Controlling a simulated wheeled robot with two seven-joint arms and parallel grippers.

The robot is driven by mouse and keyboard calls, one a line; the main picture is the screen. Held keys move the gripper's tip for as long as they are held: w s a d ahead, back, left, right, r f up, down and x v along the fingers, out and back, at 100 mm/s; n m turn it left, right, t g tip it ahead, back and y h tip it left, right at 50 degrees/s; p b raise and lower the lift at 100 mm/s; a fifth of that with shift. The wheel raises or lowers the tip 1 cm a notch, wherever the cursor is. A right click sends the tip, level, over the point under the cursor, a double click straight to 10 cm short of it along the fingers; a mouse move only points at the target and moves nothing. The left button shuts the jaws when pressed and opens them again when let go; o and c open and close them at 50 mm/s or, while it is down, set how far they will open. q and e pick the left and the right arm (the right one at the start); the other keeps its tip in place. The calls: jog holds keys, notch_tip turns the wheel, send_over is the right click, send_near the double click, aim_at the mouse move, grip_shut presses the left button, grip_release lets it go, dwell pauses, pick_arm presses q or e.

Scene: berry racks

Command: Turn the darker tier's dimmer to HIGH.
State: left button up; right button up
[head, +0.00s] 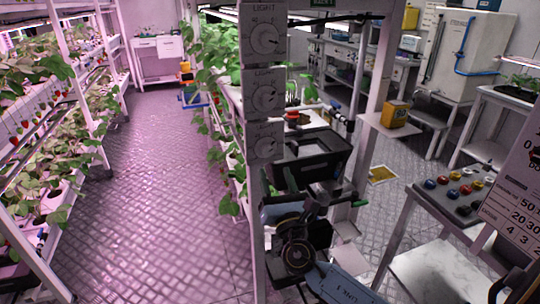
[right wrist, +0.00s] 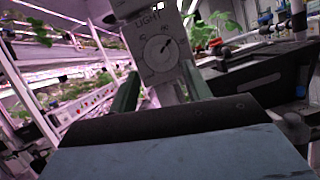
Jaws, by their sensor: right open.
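Three dimmers labelled LIGHT sit one above another on a grey post: the top dimmer (head: 264,38), the middle dimmer (head: 265,94) and the bottom dimmer (head: 265,142). Each has a round pale knob; small scale marks are hard to read. My right gripper (head: 281,184) is open and empty just below the bottom dimmer in the head view. In the right wrist view, one dimmer (right wrist: 160,50) shows beyond and between the open green fingers (right wrist: 158,90), apart from them. Its pointer aims to the upper right. My left gripper is out of view.
A plant rack (head: 228,110) stands behind the post, and another rack (head: 45,150) lines the left. A black bin (head: 308,160) is close right of the post. A button panel (head: 458,190) stands at right. The aisle floor (head: 165,170) is clear.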

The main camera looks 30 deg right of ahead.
aim_at(268, 153)
jog(key=x, duration=0.6)
jog(key=shift+w+d+p, duration=0.1)
jog(key=shift+w+p, duration=0.1)
jog(key=shift+p, duration=0.1)
jog(key=shift+c, duration=0.2)
jog(key=c, duration=1)
